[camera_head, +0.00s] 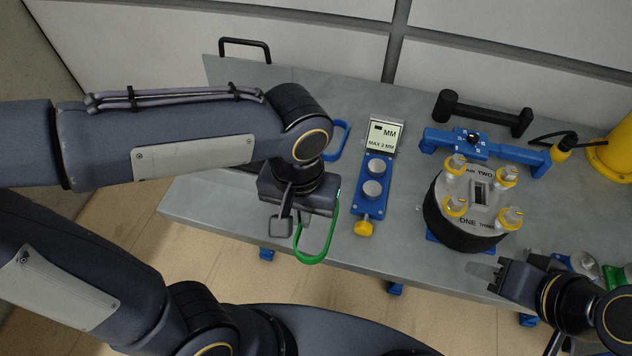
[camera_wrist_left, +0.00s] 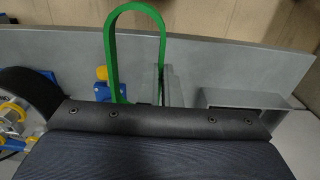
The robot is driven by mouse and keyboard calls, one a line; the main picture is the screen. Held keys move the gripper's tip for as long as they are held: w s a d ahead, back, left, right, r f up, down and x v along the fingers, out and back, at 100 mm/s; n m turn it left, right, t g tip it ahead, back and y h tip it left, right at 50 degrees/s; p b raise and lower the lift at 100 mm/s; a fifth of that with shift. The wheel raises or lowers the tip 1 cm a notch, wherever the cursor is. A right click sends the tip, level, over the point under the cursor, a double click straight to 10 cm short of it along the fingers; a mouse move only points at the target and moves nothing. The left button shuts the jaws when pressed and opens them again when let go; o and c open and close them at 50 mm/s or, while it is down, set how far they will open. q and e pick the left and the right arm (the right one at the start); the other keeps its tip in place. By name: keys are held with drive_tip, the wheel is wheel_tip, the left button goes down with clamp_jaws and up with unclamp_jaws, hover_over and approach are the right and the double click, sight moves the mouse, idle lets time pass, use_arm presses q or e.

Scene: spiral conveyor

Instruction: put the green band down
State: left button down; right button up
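The green band (camera_head: 318,252) is a closed loop at my left gripper (camera_head: 297,222), near the table's front edge. Its rounded end sticks out toward the front. In the left wrist view the band (camera_wrist_left: 112,50) stands up past the gripper body, with the grey fingers close together at its right leg. My left gripper appears shut on it; the contact itself is partly hidden. A blue band (camera_head: 341,140) lies on the table behind my left wrist. My right gripper (camera_head: 492,278) is at the table's front right, with no held thing visible; its finger gap is unclear.
A blue gauge fixture (camera_head: 369,203) with a "MAX 3 MM" sign (camera_head: 383,134) stands right of the band. Further right are a round black-and-grey unit (camera_head: 463,208) with yellow-collared posts, a blue bracket (camera_head: 533,155) and a black handle (camera_head: 482,112). Bare grey tabletop (camera_head: 410,245) lies between.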

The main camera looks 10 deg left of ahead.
use_arm(q)
drive_tip(key=w+a+f, duration=0.1)
drive_tip(key=w+f, duration=0.2)
drive_tip(key=w, duration=0.1)
drive_tip(key=w+a+f+p, duration=0.1)
drive_tip(key=w+f, duration=0.1)
drive_tip(key=w, duration=0.1)
drive_tip(key=w+a+f+p, duration=0.1)
drive_tip(key=w+a+f, duration=0.1)
drive_tip(key=w+f, duration=0.1)
drive_tip(key=shift+w+f, duration=0.3)
drive_tip(key=shift+w, duration=0.5)
drive_tip(key=shift+w+f, duration=0.15)
drive_tip(key=shift+f, duration=0.05)
drive_tip(key=f, duration=0.3)
drive_tip(key=shift+w+f, duration=0.2)
drive_tip(key=shift+f, duration=0.1)
drive_tip(key=shift+f, duration=0.15)
drive_tip(key=c, duration=1.6)
unclamp_jaws()
drive_tip(key=shift+c, duration=0.2)
